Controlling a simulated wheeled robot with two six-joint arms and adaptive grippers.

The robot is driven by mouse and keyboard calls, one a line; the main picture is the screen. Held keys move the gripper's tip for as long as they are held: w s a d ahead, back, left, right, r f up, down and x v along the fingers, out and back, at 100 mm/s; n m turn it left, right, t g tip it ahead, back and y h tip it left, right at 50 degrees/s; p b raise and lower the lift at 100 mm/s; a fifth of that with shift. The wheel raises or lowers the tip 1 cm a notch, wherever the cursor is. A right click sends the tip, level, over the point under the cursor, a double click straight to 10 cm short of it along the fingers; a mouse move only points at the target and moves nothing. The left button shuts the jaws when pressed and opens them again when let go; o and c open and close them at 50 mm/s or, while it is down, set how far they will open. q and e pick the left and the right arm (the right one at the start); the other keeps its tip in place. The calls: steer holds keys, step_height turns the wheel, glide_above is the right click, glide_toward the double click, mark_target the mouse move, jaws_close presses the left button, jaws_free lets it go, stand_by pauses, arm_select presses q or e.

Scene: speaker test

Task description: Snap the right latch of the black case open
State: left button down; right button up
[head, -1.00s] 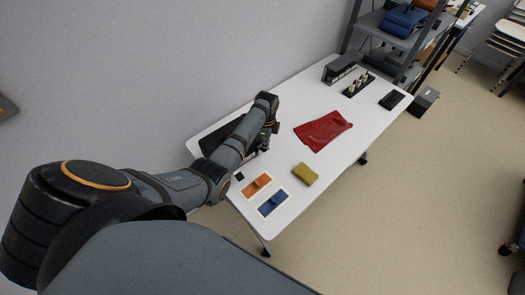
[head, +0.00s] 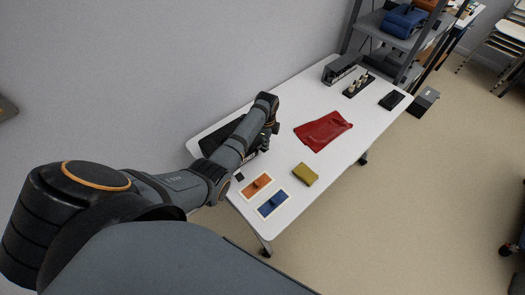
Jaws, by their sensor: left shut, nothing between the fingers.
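The black case (head: 211,139) lies at the left end of the white table, against the wall side. My left arm crosses in front of it and hides much of it. Its right latch cannot be made out. My left gripper (head: 265,145) is shut and empty at the case's right side; whether it touches the case cannot be told. My right gripper is not in view.
On the white table (head: 290,96) lie a red cloth (head: 323,130), a yellow-green block (head: 305,174), an orange piece (head: 257,186) and a blue piece (head: 272,203) on pale plates. A dark box (head: 340,69) stands at the far end. The table's middle is partly clear.

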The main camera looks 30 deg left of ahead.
arm_select(q)
steer(key=shift+f+b, duration=0.8)
steer(key=shift+f, duration=0.6)
steer(key=shift+s+f, duration=0.1)
steer(key=shift+f, duration=0.1)
stand_by(0.3)
step_height(320, 180, up, 2)
steer(key=shift+d+r+p, duration=0.1)
steer(key=shift+d+p, duration=0.05)
steer(key=shift+p, duration=1.1)
steer(key=r+p, duration=0.1)
steer(key=p, duration=0.1)
steer(key=d+r+p, duration=0.1)
steer(key=r+p, duration=0.2)
steer(key=p, duration=0.1)
steer(key=shift+s+d+r, duration=0.3)
steer(key=shift+r, duration=0.1)
